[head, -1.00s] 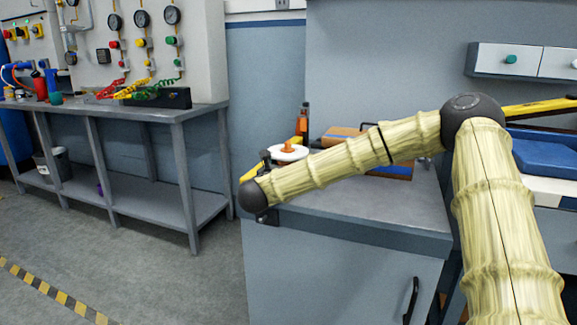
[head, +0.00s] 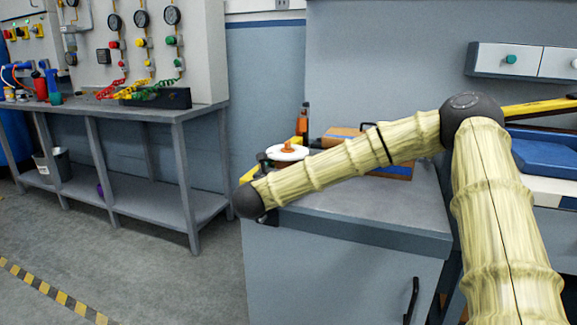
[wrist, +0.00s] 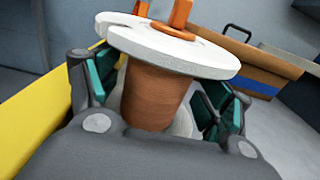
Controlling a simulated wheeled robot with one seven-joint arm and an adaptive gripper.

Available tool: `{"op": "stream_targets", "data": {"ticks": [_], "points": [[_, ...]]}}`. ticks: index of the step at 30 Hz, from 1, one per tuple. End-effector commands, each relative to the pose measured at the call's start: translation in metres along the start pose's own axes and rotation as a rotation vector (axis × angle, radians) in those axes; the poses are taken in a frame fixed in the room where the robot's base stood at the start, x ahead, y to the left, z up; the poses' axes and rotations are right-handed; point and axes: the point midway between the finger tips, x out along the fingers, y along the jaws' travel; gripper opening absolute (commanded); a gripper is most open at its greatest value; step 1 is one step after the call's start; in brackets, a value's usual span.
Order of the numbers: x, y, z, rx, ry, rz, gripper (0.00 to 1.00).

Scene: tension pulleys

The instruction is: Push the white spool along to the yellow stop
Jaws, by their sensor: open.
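The white spool (head: 287,153) stands on the grey cabinet top near its left end, partly behind my forearm. In the wrist view the spool (wrist: 175,50) has a white top flange, a reddish-brown core and an orange peg on top. My gripper (wrist: 160,92) is open, with one teal-padded finger on each side of the spool's core. I cannot tell whether the pads touch it. A yellow piece (wrist: 40,125), perhaps the yellow stop, lies left of the spool. Yellow also shows beside my wrist in the head view (head: 248,174).
A wooden box with a blue band (head: 392,170) stands behind my forearm, right of the spool. An orange bottle (head: 304,120) stands behind the spool. The front of the cabinet top (head: 345,215) is clear. A workbench (head: 150,112) with gauges above stands left, across open floor.

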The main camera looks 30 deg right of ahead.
Motion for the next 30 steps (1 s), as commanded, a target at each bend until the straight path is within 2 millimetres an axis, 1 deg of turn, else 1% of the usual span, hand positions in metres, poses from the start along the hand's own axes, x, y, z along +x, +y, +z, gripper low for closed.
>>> {"op": "stream_targets", "data": {"ticks": [1, 9, 15, 21, 30], "points": [[-0.01, 0.002, 0.0, 0.0, 0.001, 0.007, 0.86], [-0.06, 0.001, 0.0, -0.001, 0.001, 0.006, 0.86], [-0.086, 0.001, 0.0, 0.0, 0.001, 0.005, 0.86], [-0.097, -0.001, 0.0, 0.001, 0.001, 0.002, 0.86], [-0.097, -0.001, 0.0, 0.0, 0.001, 0.0, 0.86]]}}
